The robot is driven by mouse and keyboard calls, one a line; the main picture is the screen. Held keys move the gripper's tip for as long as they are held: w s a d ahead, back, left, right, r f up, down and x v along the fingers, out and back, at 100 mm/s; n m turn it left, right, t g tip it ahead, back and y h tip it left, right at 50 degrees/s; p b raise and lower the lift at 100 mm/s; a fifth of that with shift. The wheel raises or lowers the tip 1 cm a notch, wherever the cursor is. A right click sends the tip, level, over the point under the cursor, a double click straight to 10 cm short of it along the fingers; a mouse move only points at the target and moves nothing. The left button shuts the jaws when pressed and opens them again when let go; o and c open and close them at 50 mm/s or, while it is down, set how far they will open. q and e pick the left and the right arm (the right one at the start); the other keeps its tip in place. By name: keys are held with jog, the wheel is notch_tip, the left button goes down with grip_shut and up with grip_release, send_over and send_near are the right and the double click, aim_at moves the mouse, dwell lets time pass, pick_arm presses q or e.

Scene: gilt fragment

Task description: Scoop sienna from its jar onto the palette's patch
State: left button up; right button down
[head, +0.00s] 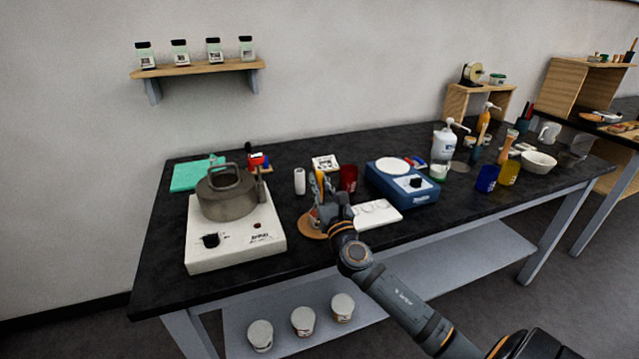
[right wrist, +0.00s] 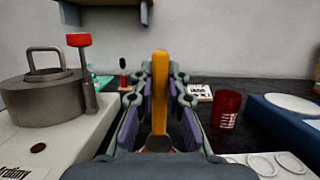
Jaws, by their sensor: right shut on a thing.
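My right gripper (head: 330,208) reaches over the front of the bench and is shut on an upright tool with an orange-yellow handle. I cannot tell which jar holds sienna. My left gripper is not in view.
A grey pot (head: 226,195) sits on a white hot plate (head: 238,241) to the left. A blue device (head: 402,185) and a red cup (head: 348,178) stand behind the white plate. Several jars stand on the wall shelf (head: 197,68). Lidded tubs (head: 303,321) stand below the bench.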

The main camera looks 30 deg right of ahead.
aim_at(319, 172)
jog(key=shift+f+b, duration=0.35)
jog(key=shift+f, duration=0.15)
dwell(1.1)
jog(key=shift+r, duration=0.1)
notch_tip(319, 172, up, 7)
jog(key=p, duration=0.7)
dwell(0.4)
notch_tip(319, 172, down, 7)
jog(key=b, duration=0.7)
jog(key=shift+f, duration=0.2)
jog(key=shift+r, duration=0.15)
